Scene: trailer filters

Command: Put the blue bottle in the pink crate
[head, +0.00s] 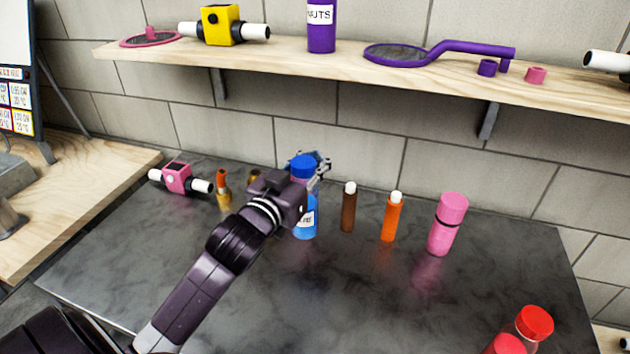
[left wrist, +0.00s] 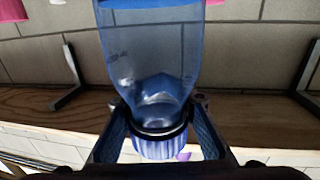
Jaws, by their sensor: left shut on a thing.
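The blue bottle (head: 306,222) is upright over the dark countertop, with its blue cap (head: 303,166) at the top. My left gripper (head: 312,168) is shut on the bottle at its neck and cap. In the left wrist view the clear blue body of the bottle (left wrist: 150,60) fills the middle, and its ribbed cap (left wrist: 160,147) sits between the two fingers of my left gripper (left wrist: 158,118). My left arm hides part of the bottle in the head view. I cannot tell whether its base touches the counter. The pink crate and my right gripper are not in view.
A brown bottle (head: 348,208), an orange bottle (head: 391,217) and a pink bottle (head: 447,225) stand right of the blue one. A pink filter block (head: 177,178) lies left. Red-capped containers (head: 534,323) are front right. A wooden shelf (head: 290,62) runs above; the counter's front middle is clear.

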